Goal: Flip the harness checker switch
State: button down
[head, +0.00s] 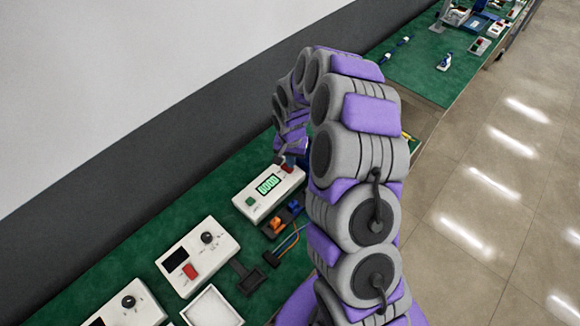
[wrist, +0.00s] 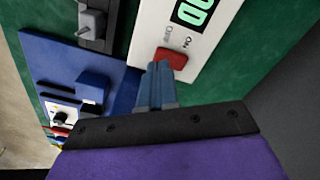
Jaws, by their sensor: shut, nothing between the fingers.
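The harness checker is a white box (head: 252,204) with a lit green digit display and a green button, on the green bench top. Its red rocker switch (head: 288,168) is at the right end in the head view. In the wrist view the red switch (wrist: 172,58) sits below the display, with small lettering beside it. My gripper (wrist: 157,68) is shut and empty, its fingertips at the lower left edge of the red switch. I cannot tell whether they touch it. In the head view my gripper (head: 291,150) is just above the switch end, partly hidden by my arm.
A dark holder with orange connectors (head: 283,220) lies beside the checker. A blue panel (wrist: 82,75) is left in the wrist view.

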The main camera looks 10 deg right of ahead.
jog(key=shift+s+a+f, duration=0.25)
jog(key=shift+s+f, duration=0.3)
jog(key=shift+f, duration=0.05)
jog(key=shift+r, duration=0.15)
jog(key=shift+w+a+r+p, duration=0.2)
jog(key=shift+w+r+p, duration=0.1)
jog(key=shift+r, duration=0.15)
jog(key=shift+w+a+r, duration=0.1)
jog(key=shift+a+r, duration=0.05)
jog(key=shift+r, duration=0.75)
jog(key=shift+r+p, duration=0.35)
jog(key=shift+w+d+r+p, duration=0.1)
jog(key=shift+d+r+p, duration=0.1)
jog(key=shift+d+r, duration=0.25)
jog(key=shift+w+d+r+p, duration=0.1)
jog(key=shift+d+r+p, duration=0.1)
jog(key=shift+r, duration=0.35)
jog(key=shift+a+r, duration=0.2)
jog(key=shift+r, duration=0.3)
jog(key=shift+a+r, duration=0.2)
jog(key=shift+r, duration=0.3)
